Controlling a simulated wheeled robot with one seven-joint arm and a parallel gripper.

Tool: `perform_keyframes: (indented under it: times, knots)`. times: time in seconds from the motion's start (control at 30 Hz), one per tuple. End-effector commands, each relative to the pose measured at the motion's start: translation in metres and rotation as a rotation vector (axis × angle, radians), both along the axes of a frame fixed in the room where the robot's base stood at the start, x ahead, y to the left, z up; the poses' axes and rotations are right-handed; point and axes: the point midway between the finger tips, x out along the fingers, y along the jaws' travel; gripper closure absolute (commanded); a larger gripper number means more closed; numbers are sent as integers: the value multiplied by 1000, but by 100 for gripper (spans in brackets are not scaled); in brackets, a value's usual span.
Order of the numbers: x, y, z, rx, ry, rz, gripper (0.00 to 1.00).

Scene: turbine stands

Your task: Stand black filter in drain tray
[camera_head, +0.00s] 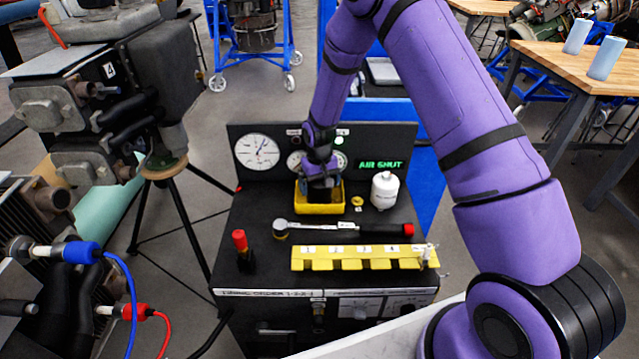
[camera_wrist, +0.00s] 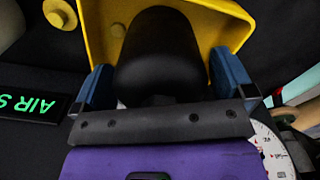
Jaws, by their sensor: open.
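The yellow drain tray (camera_head: 320,208) sits on the black bench top, below the gauges. It also shows in the wrist view (camera_wrist: 215,22). The black filter (camera_wrist: 160,50) is inside the tray outline in the wrist view, between the two blue fingers of my gripper (camera_wrist: 163,82). My gripper is open, with a finger on each side of the filter; I cannot tell whether either touches it. In the head view my gripper (camera_head: 322,182) is low over the tray and hides much of its inside. The filter looks roughly upright, but its base is hidden.
A white canister (camera_head: 384,190) stands right of the tray, with a small yellow cap (camera_head: 357,201) between. A torque wrench (camera_head: 340,228) lies in front. A numbered yellow rack (camera_head: 362,257) and a red-topped tool (camera_head: 241,250) are nearer. The gauge panel (camera_head: 380,150) rises behind.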

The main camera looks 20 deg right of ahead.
Motion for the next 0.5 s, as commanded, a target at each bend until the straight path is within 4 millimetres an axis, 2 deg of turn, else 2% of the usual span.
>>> perform_keyframes:
  times: [0.5]
  knots:
    - [1,0,30,0,-1,0,0]
